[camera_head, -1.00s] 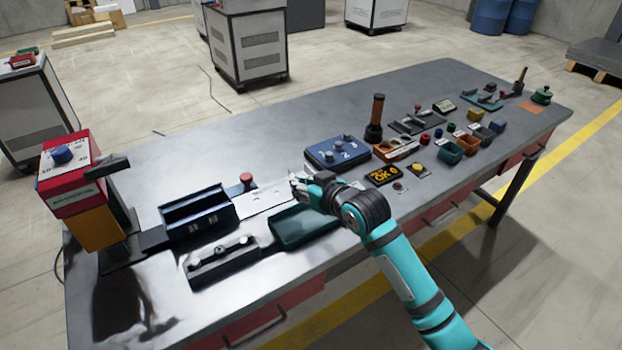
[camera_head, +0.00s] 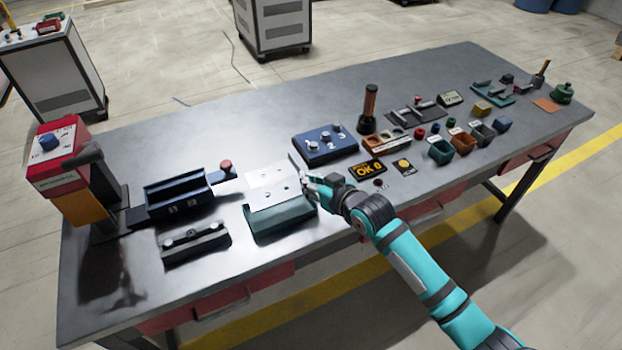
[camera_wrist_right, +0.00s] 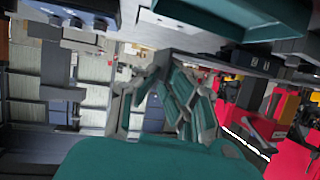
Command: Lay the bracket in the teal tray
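The bracket (camera_head: 282,194) is a pale metal plate with small holes and an upright flange at its right end. It lies over the far part of the teal tray (camera_head: 283,222), whose front wall still shows. I cannot tell whether it touches the tray. My right gripper (camera_head: 308,180) is at the bracket's right end and appears shut on the flange. The right wrist view shows gripper fingers (camera_wrist_right: 163,100) and teal parts, but the grip there is unclear. My left gripper is not in view.
A pale plate (camera_head: 265,176) lies behind the bracket. A dark blue bin (camera_head: 178,194) and a dark fixture (camera_head: 194,243) stand to the left.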

